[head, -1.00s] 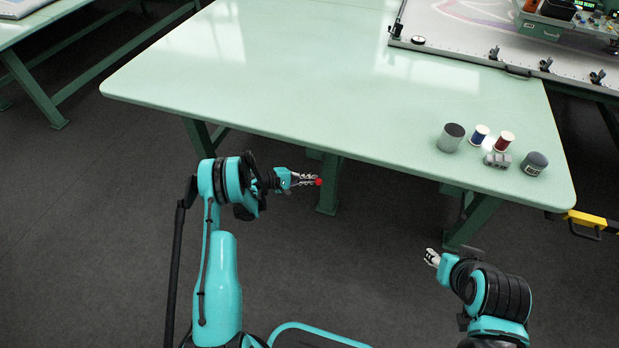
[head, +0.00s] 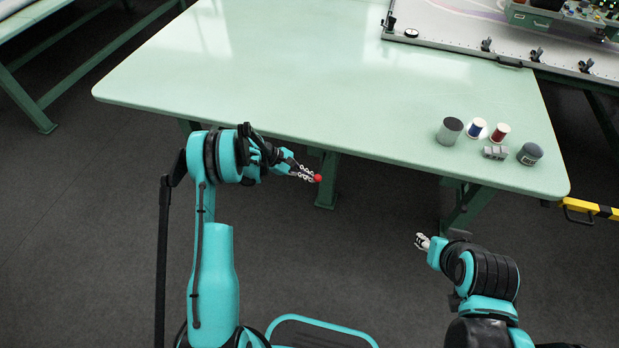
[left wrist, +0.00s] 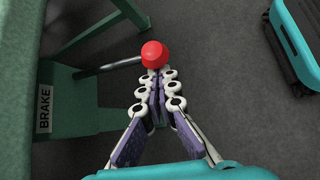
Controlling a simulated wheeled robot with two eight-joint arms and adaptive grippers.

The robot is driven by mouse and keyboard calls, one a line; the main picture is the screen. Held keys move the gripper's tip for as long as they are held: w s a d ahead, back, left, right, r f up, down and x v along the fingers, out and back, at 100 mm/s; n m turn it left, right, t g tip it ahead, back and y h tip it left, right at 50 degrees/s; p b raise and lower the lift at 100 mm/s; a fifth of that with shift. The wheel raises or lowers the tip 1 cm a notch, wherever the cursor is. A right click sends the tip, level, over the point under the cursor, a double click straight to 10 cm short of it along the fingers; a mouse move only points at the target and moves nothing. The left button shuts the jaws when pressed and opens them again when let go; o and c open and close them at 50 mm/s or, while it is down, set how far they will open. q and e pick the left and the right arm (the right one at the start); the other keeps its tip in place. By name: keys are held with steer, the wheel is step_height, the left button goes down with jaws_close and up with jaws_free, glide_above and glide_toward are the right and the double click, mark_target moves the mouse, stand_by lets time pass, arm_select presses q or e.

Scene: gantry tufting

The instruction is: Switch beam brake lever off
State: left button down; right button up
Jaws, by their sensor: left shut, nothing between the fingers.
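The brake lever shows as a red ball knob (left wrist: 155,54) on a thin metal rod (left wrist: 122,63) in the left wrist view. The rod runs left to a green frame that bears a BRAKE label (left wrist: 43,107). In the head view the red knob (head: 318,178) is below the table's front edge. My left gripper (head: 308,174) is shut and empty, its fingertips (left wrist: 156,74) right at the knob; whether they touch it I cannot tell. My right gripper (head: 422,242) is away to the right, too small to judge its fingers.
The pale green table (head: 300,80) is mostly clear. A grey cup (head: 450,131), a blue spool (head: 476,129), a red spool (head: 500,133) and a dark jar (head: 530,154) stand at its right. A yellow-black bar (head: 590,208) is at the right edge.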

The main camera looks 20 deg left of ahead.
arm_select(q)
steer(key=shift+s+r, duration=0.2)
steer(key=shift+r, duration=0.9)
arm_select(e)
steer(key=shift+r, duration=0.15)
arm_select(q)
step_height(320, 180, down, 4)
steer(key=a+b, duration=0.1)
steer(key=b, duration=0.2)
steer(key=w+p+v, duration=0.1)
steer(key=p+v, duration=0.2)
steer(key=v, duration=0.7)
steer(key=shift+w+a+r+p, duration=0.3)
steer(key=shift+w+p, duration=0.1)
steer(key=shift+w, duration=0.05)
arm_select(e)
steer(key=shift+a+r, duration=0.35)
steer(key=shift+a, duration=0.25)
